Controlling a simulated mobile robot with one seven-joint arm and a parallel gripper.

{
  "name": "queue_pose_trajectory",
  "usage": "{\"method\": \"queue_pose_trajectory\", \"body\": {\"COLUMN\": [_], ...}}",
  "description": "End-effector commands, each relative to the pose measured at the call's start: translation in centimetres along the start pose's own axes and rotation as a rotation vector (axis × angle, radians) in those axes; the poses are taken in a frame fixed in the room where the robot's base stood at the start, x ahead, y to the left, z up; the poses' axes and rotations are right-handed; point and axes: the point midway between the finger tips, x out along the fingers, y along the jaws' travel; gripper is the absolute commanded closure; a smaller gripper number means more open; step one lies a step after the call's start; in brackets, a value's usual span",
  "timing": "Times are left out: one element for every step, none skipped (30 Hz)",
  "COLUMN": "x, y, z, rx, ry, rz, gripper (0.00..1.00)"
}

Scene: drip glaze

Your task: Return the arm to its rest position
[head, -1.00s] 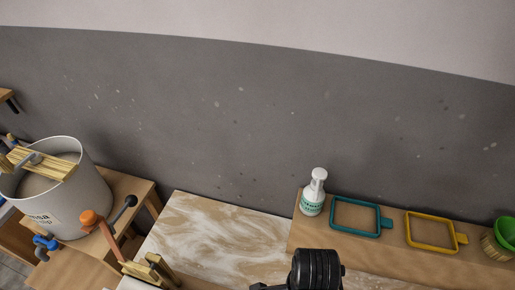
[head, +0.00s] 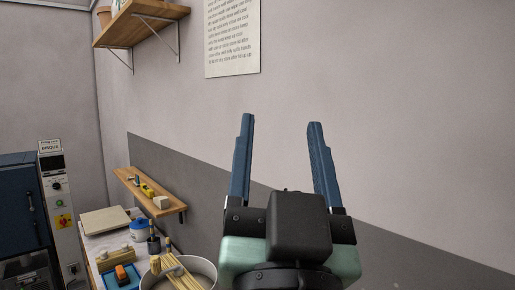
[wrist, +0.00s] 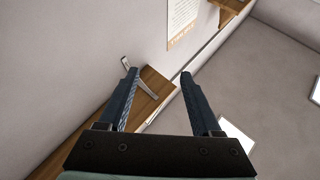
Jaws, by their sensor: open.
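My gripper (head: 281,122) is raised in front of the wall in the head view, its two blue fingers pointing up. The fingers are apart and nothing is between them. In the wrist view my gripper (wrist: 157,73) also shows open and empty, with a wooden shelf and bare wall beyond it. My arm below the wrist is out of view.
A bucket (head: 178,272) with wooden sticks across it stands low at the left. Beyond it are a cluttered table (head: 92,240), a small wall shelf (head: 172,205) and a kiln (head: 22,210). A high shelf (head: 125,25) and a poster (head: 232,38) are on the wall.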

Motion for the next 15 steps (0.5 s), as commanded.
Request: {"method": "queue_pose_trajectory", "body": {"x": [-0.2,-0.4,-0.7,-0.8,-0.9,-1.1,-1.1,-1.2,-1.2,-1.2,-1.2,-1.1,-1.1,-1.1,-1.1], "y": [-1.4,-1.9,-2.5,-2.8,-3.0,-3.2,-3.3,-3.4,-3.4,-3.4,-3.4,-3.4,-3.3,-3.3,-3.3], "z": [-2.6,-3.8,-5.0,-5.7,-6.2,-6.8,-7.0,-7.1,-7.1,-7.1,-7.1,-7.1,-7.0,-7.0,-7.0], "rx": [-0.034,-0.053,-0.073,-0.084,-0.095,-0.102,-0.107,-0.110,-0.111,-0.111,-0.111,-0.111,-0.110,-0.110,-0.110], "ry": [0.079,0.117,0.157,0.180,0.198,0.215,0.223,0.226,0.228,0.227,0.226,0.225,0.225,0.224,0.224], "rz": [-0.029,-0.040,-0.050,-0.055,-0.058,-0.061,-0.062,-0.062,-0.062,-0.062,-0.062,-0.062,-0.062,-0.061,-0.061], "gripper": [0.34,0.34,0.34,0.34,0.34,0.34,0.34,0.34,0.34,0.34,0.34,0.34,0.34,0.34,0.34]}}
